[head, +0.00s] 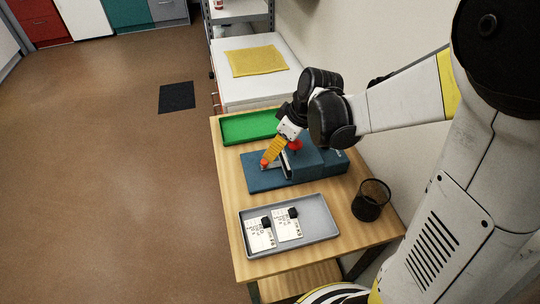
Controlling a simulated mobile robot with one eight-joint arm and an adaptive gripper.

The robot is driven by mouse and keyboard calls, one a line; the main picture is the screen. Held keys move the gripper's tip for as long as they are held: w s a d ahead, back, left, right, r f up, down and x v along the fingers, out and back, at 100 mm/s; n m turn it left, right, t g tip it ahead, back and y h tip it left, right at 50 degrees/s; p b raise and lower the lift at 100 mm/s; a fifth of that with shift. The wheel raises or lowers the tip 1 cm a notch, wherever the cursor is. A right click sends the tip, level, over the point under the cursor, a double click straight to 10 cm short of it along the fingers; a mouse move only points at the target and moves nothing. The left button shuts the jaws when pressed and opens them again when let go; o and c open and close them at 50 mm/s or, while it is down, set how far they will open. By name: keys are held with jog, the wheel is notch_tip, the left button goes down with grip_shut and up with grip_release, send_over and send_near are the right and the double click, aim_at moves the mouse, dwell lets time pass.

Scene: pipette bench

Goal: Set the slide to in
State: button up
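A blue bench device (318,172) lies on the wooden table, with a raised block at its right and a low plate at its left. A light metal strip (286,168) shows on it beside the block; I cannot tell for sure whether this is the slide or how it is set. A red part (295,145) shows at the top of the device, close to my gripper.
A green tray (248,127) lies behind the device. A grey tray (322,231) with two labelled cards and small black pieces lies in front. A black mesh cup (370,202) stands at the right. A yellow mat (257,61) lies on a white cabinet behind the table (236,190).

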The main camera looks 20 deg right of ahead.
jog(key=shift+v, duration=2.15)
